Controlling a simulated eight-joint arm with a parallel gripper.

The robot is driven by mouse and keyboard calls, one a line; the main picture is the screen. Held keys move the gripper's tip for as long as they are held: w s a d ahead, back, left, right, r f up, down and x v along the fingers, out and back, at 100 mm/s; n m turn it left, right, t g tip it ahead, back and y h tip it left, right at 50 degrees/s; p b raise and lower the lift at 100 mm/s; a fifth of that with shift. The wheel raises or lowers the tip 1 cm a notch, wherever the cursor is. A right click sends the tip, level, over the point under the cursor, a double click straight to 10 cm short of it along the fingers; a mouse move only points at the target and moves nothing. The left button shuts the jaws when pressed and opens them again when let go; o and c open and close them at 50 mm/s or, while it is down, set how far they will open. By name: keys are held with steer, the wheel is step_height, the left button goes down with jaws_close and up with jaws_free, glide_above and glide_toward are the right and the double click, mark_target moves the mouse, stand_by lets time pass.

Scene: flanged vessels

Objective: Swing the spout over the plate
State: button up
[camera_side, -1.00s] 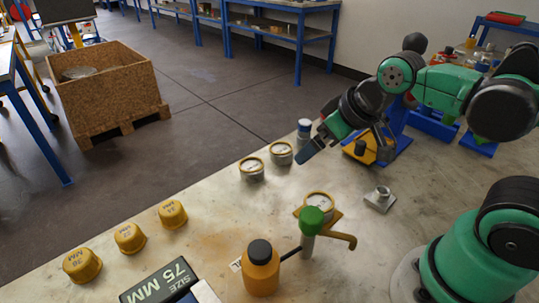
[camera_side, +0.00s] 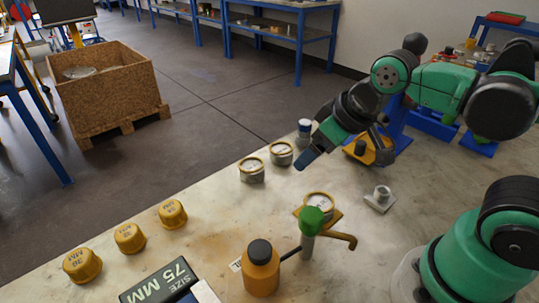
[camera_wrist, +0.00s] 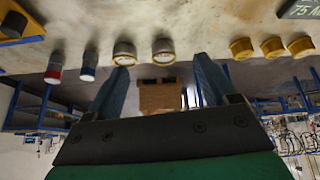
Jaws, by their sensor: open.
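A brown-yellow spout (camera_side: 343,238) sticks out to the right from a post with a green cap (camera_side: 311,220) in the side view. A yellow plate (camera_side: 332,216) lies just behind the post, with a round gauge-like vessel (camera_side: 318,204) on it. The spout's tip is to the right of this plate. A small grey square plate (camera_side: 378,203) with a short flange stands farther right. My gripper (camera_side: 311,152) is open and empty, above the bench's far edge, behind and apart from the spout. Its two fingers (camera_wrist: 161,68) show spread in the wrist view, where the spout is not seen.
Two round gauge-like vessels (camera_side: 281,153) and a blue-topped bottle (camera_side: 305,128) stand near my gripper. An orange bottle (camera_side: 261,270) with a dark cap stands left of the post. Several yellow caps (camera_side: 130,238) and a "75 MM" sign (camera_side: 160,282) are at the left.

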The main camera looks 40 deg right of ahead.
mark_target(312, 214)
steer(key=s+a+n+g, duration=0.1)
steer(key=a+n+g, duration=0.1)
steer(key=s+a+n+g, duration=0.1)
steer(key=s+a+n, duration=0.1)
steer(key=s+a+n+g, duration=0.2)
steer(key=n, duration=0.1)
steer(key=shift+s+a+f+g, duration=0.1)
steer(key=shift+a+g, duration=0.2)
steer(key=shift+a, duration=0.05)
steer(key=shift+s+f, duration=0.1)
steer(key=shift+f, duration=2.65)
jaws_close()
